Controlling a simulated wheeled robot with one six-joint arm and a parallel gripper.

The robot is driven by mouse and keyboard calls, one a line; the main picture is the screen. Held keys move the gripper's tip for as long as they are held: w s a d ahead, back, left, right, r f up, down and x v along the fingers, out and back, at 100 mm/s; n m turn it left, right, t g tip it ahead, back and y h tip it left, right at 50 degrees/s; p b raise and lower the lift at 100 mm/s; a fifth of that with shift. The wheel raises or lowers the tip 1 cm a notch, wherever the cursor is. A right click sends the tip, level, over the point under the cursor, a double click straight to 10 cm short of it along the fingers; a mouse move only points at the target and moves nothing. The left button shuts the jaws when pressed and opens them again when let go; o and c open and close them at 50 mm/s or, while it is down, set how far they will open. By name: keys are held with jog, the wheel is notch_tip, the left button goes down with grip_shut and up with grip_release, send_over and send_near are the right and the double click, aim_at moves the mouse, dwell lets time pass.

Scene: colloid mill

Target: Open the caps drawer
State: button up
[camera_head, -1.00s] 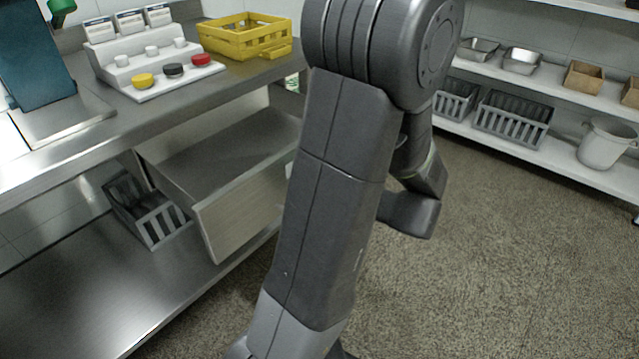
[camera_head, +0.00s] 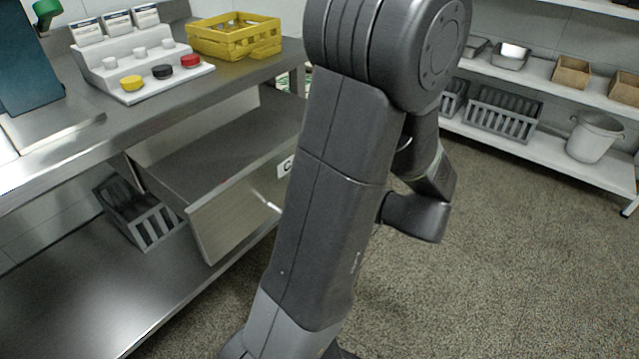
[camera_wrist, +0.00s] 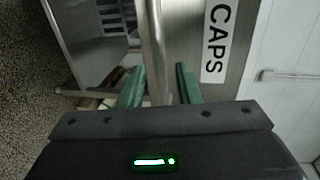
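In the wrist view the full CAPS label (camera_wrist: 215,42) is on the drawer front (camera_wrist: 186,30). A metal bar handle (camera_wrist: 153,45) runs between the two green fingers of my gripper (camera_wrist: 160,85). The fingers stand apart on either side of the bar, with narrow gaps showing. My gripper is hidden behind my arm in the head view.
On the bench (camera_head: 130,127) are a yellow crate (camera_head: 235,50) and a white stepped rack (camera_head: 125,60) with coloured caps. A grey basket (camera_head: 140,215) stands on the lower shelf. White shelving (camera_head: 545,140) stands at the back right. The floor (camera_head: 510,250) on the right is clear.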

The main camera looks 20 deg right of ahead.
jog(key=p+v, duration=0.1)
jog(key=v, duration=0.9)
jog(key=shift+s+p, duration=0.2)
jog(key=shift+p, duration=0.2)
jog(key=shift+w, duration=0.1)
jog(key=b+x, duration=0.2)
jog(key=x, duration=1.1)
jog(key=shift+w+a+b, duration=0.2)
jog(key=shift+w+b, duration=0.1)
jog(key=shift+b, duration=0.1)
